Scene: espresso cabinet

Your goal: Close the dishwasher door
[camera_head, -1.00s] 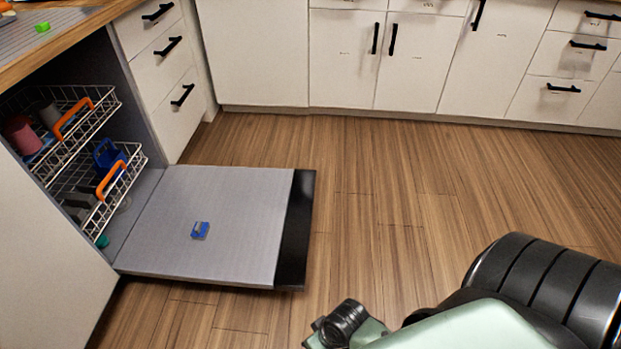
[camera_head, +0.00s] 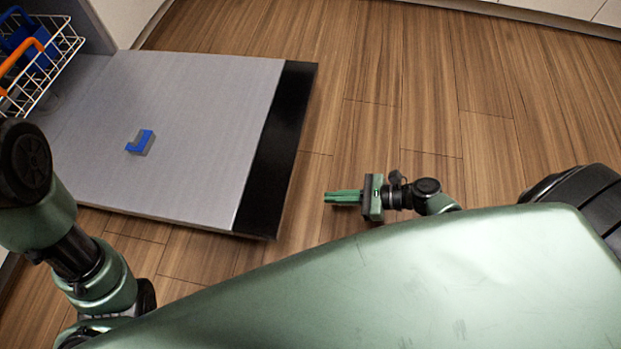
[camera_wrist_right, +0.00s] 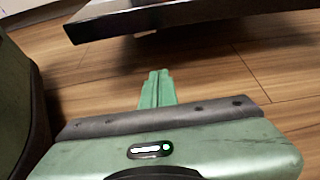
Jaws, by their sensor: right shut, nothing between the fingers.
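The dishwasher door (camera_head: 190,110) lies folded down, close to level, with its grey inner face up and a black strip (camera_head: 283,125) along its outer edge. In the right wrist view the door's edge (camera_wrist_right: 150,20) crosses the top, raised above the floor. My right gripper (camera_head: 330,197) is shut and empty, low over the floor, just right of the door's outer edge and apart from it. Its closed fingers also show in the right wrist view (camera_wrist_right: 157,82), pointing toward the space under the door edge. My left arm shows at the lower left; its gripper is out of view.
A small blue and grey piece (camera_head: 141,142) lies on the door's inner face. A white wire rack (camera_head: 45,75) with blue and orange items is at the upper left. The wood floor (camera_head: 420,100) right of the door is clear. White cabinets line the far edge.

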